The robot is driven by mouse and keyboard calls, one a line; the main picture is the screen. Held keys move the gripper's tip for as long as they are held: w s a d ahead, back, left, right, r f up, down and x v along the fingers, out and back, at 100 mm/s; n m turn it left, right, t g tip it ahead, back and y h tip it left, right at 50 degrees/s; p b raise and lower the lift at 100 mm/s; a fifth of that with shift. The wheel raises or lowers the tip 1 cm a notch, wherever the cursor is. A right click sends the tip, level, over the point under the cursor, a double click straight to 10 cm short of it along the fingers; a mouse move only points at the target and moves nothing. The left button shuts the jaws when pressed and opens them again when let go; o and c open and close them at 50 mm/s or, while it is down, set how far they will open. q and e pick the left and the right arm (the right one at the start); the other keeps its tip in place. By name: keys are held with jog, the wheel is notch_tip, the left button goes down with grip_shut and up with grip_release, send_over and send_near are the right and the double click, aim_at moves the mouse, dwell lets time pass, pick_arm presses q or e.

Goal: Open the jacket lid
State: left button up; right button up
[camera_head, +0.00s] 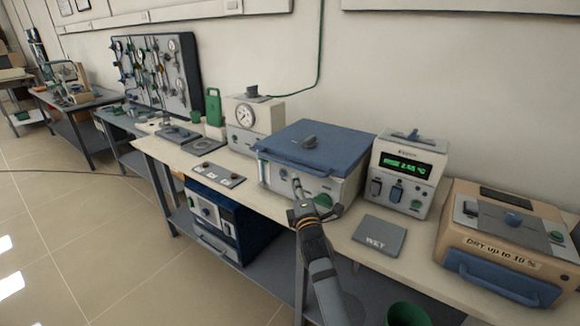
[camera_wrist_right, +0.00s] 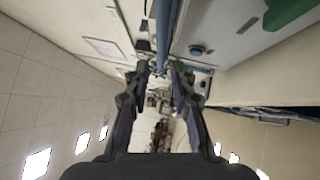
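The jacket lid (camera_head: 318,145) is a flat blue cover with a dark knob on top. It lies closed on a white box-shaped unit (camera_head: 345,188) in the middle of the bench. A blue bar handle (camera_head: 285,161) runs along its front edge. My right gripper (camera_head: 298,186) is in front of the unit, just below the handle. In the right wrist view its two fingers (camera_wrist_right: 160,75) are apart with nothing clearly between them. A blue bar (camera_wrist_right: 165,30) shows just beyond the fingertips; whether they touch it I cannot tell. My left gripper is not in view.
Right of the unit stand a white device with a green display (camera_head: 408,168), a grey "WET" plate (camera_head: 379,236) and a tan "DRY" box (camera_head: 510,240). Left are a gauge unit (camera_head: 246,122) and a small switch panel (camera_head: 216,176). A blue device (camera_head: 213,220) sits on the lower shelf.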

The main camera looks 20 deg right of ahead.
aim_at(290, 163)
jog(key=w, duration=0.3)
jog(key=w+b, duration=0.1)
jog(key=w, duration=0.2)
jog(key=w+d+r+b, duration=0.1)
jog(key=w, duration=0.2)
jog(key=shift+w, duration=0.2)
jog(key=shift+w+d+r, duration=0.15)
jog(key=shift+w, duration=0.3)
grip_shut()
